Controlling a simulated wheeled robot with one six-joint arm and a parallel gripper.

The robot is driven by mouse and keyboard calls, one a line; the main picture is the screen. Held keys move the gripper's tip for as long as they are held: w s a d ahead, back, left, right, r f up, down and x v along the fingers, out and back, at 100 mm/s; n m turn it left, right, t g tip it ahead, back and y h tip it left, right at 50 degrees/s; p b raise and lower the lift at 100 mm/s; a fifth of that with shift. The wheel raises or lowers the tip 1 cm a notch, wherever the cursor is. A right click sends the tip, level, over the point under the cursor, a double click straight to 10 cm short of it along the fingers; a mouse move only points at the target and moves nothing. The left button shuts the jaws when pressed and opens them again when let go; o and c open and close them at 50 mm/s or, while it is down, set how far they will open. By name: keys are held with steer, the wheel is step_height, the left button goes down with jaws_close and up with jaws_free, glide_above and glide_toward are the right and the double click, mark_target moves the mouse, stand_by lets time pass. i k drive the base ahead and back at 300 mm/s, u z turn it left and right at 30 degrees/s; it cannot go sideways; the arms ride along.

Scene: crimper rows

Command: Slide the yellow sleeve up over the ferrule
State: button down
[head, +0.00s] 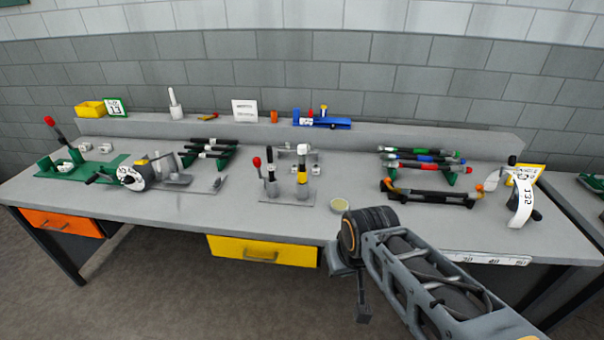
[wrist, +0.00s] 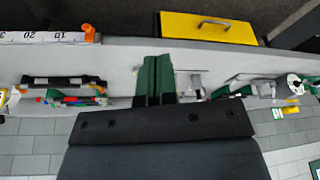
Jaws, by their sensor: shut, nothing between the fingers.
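In the head view an upright black rod stands on a small grey plate near the middle of the bench. A yellow sleeve (head: 303,179) sits around its lower part. A pale metal piece (head: 302,150), perhaps the ferrule, is at its top; I cannot tell for sure. My gripper (wrist: 157,80) shows in the wrist view as two green fingers side by side, shut and empty. In the head view my arm's end is in front of the bench's front edge, right of and nearer than the sleeve. The sleeve is not clear in the wrist view, perhaps hidden behind the fingers.
A rack of tools (head: 430,193) stands to the right, a white reel (head: 134,177) to the left. A yellow drawer (head: 262,252) is below.

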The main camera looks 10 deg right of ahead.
mark_target(302, 176)
steer(key=z, duration=0.05)
steer(key=k, duration=0.55)
steer(key=u, duration=1)
steer(key=i, duration=1.35)
steer(key=z, duration=0.7)
